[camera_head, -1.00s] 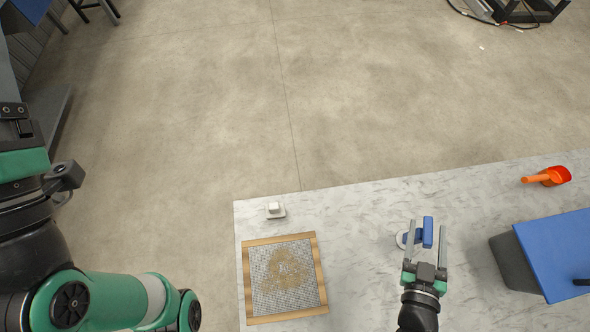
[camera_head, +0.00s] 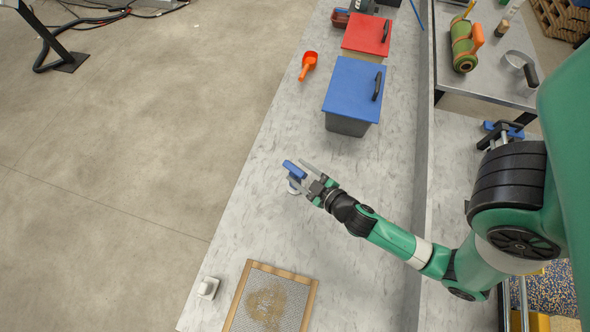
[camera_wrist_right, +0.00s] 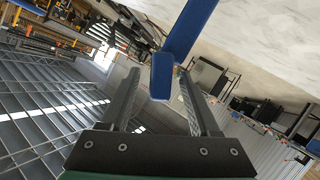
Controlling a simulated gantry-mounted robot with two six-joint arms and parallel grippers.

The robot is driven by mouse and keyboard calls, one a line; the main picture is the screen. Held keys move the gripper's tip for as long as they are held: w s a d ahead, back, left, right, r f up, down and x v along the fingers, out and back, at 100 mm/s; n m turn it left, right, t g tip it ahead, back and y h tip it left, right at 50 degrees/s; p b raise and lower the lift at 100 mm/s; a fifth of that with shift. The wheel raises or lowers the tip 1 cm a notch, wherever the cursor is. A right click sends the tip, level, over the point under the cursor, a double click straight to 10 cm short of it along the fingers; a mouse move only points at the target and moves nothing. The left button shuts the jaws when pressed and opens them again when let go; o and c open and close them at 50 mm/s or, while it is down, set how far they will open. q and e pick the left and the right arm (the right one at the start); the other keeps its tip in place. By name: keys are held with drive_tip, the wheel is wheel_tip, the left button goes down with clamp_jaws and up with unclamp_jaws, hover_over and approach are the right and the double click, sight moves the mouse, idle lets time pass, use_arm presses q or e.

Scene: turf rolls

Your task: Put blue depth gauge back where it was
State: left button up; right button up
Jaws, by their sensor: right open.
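The blue depth gauge (camera_head: 293,169) is at the outer side of the grey-white table in the head view, with a pale round piece (camera_head: 295,187) below it. My right gripper (camera_head: 300,175) is open, with its fingers around the gauge's end. In the right wrist view the blue bar (camera_wrist_right: 185,35) reaches down between the spread fingers of the gripper (camera_wrist_right: 158,85), with gaps visible on both sides. Whether the gauge touches the table is unclear. My left gripper is out of view.
A wood-framed sieve (camera_head: 238,312) and a small white block (camera_head: 208,288) are at the near end. Table around the gauge is clear.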

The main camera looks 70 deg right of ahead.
sight(289, 165)
drive_tip(key=p+x, duration=0.1)
drive_tip(key=x, duration=0.4)
drive_tip(key=shift+w+r, duration=0.1)
drive_tip(key=shift+w, duration=0.05)
clamp_jaws()
idle(1.2)
